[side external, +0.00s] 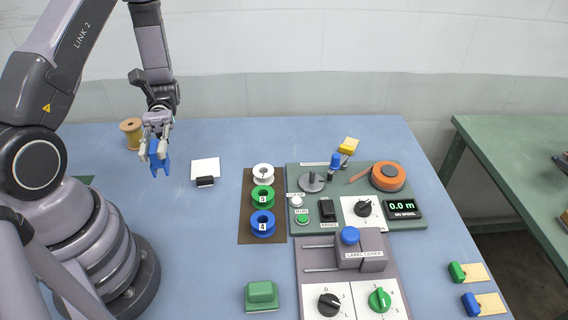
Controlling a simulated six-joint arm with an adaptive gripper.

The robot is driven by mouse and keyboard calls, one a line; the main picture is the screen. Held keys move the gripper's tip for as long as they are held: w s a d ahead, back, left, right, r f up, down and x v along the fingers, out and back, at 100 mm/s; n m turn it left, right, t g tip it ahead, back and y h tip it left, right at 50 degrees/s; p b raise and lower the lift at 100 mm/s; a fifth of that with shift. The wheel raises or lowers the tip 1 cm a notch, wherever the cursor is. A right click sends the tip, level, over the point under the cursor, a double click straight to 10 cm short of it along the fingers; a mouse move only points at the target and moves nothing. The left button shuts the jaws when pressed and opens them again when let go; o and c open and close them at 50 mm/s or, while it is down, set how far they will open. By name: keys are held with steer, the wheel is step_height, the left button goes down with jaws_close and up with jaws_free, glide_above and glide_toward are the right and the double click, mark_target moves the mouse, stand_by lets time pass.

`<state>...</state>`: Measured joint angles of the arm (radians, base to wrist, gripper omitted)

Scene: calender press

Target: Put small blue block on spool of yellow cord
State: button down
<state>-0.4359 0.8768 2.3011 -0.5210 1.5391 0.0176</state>
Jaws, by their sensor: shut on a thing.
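My gripper (155,155) is shut on the small blue block (160,164) and points down. The block shows between and below the fingers and seems to be above the blue tabletop; its exact height is hard to judge. The spool of yellow cord (131,133) stands upright at the back left of the table. It is just left of and behind my gripper in the picture, apart from the block. Its top appears bare.
A white card with a black clip (205,170) lies right of the gripper. A brown strip (247,230) holds white, green and blue spools. A green control panel (300,220) and a grey label coder (360,256) stand further right.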

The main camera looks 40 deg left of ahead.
steer(key=s+a+r+m+g+y, duration=0.1)
steer(key=s+a+m+g+y, duration=0.6)
steer(key=s+a+y, duration=0.15)
steer(key=a+m+y, duration=0.8)
steer(key=a+y, duration=0.5)
steer(key=m+t+y, duration=0.9)
steer(key=t+y, duration=0.1)
glide_above(128, 123)
steer(key=f, duration=1)
steer(key=shift+s+d, duration=0.2)
steer(key=shift+d, duration=0.2)
steer(key=shift+w+a+f, duration=0.1)
steer(key=shift+a+f, duration=0.05)
steer(key=shift+w+a+f, duration=0.1)
steer(key=shift+f, duration=0.85)
steer(key=shift+w+a+f, duration=0.1)
steer(key=shift+f, duration=0.8)
steer(key=shift+f, duration=0.1)
